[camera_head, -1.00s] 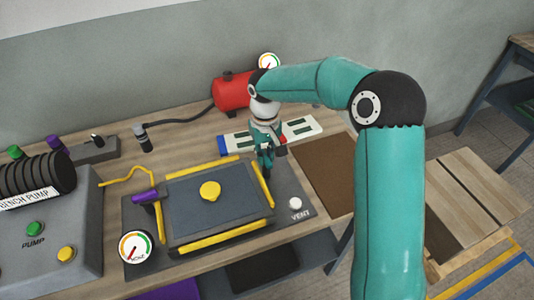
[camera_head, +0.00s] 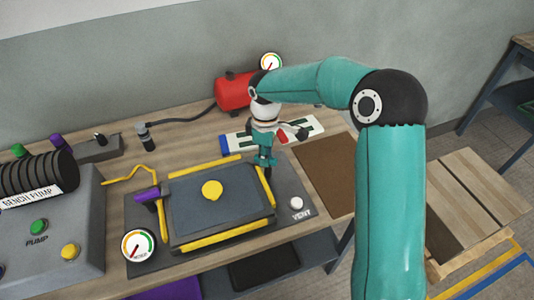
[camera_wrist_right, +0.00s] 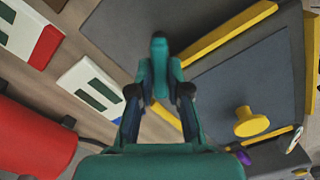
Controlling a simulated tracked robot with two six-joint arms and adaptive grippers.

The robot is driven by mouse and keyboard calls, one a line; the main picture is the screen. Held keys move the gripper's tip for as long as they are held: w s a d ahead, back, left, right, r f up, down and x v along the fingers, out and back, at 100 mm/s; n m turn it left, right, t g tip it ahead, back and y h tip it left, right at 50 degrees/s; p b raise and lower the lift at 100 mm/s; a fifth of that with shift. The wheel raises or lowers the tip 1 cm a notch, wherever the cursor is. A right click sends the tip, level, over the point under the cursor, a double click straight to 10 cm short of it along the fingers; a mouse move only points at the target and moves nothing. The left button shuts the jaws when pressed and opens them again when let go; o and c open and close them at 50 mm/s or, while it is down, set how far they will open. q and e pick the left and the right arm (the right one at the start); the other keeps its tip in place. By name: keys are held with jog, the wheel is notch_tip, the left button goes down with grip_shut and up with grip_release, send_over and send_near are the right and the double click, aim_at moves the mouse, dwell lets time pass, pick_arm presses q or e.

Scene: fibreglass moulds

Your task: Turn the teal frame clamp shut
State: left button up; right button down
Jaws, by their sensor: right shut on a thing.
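My right gripper (camera_head: 265,162) reaches down at the far right corner of the grey mould plate (camera_head: 215,200). In the right wrist view its two dark fingertips (camera_wrist_right: 160,92) are closed on the upright teal handle of the frame clamp (camera_wrist_right: 159,58). In the head view the gripper hides most of that clamp. The frame has yellow strips (camera_head: 205,168) along the plate's edges, and a yellow knob (camera_head: 212,190) sits on the plate. A purple clamp (camera_head: 147,194) stands at the left edge. My left gripper is not in view.
A red tank (camera_head: 232,92) and a white panel (camera_head: 240,140) lie behind the gripper. A white VENT knob (camera_head: 296,203) is close on the right. A gauge (camera_head: 139,246) and pump box (camera_head: 50,235) are at left. A brown board (camera_head: 328,172) lies to the right.

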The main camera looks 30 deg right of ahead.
jog(key=n, duration=0.6)
jog(key=shift+s+a+p, duration=0.1)
jog(key=shift+p, duration=0.25)
jog(key=shift+n, duration=0.3)
jog(key=c, duration=1.1)
grip_release()
jog(key=shift+r, duration=0.15)
notch_tip(320, 180, up, 12)
jog(key=shift+f, duration=0.15)
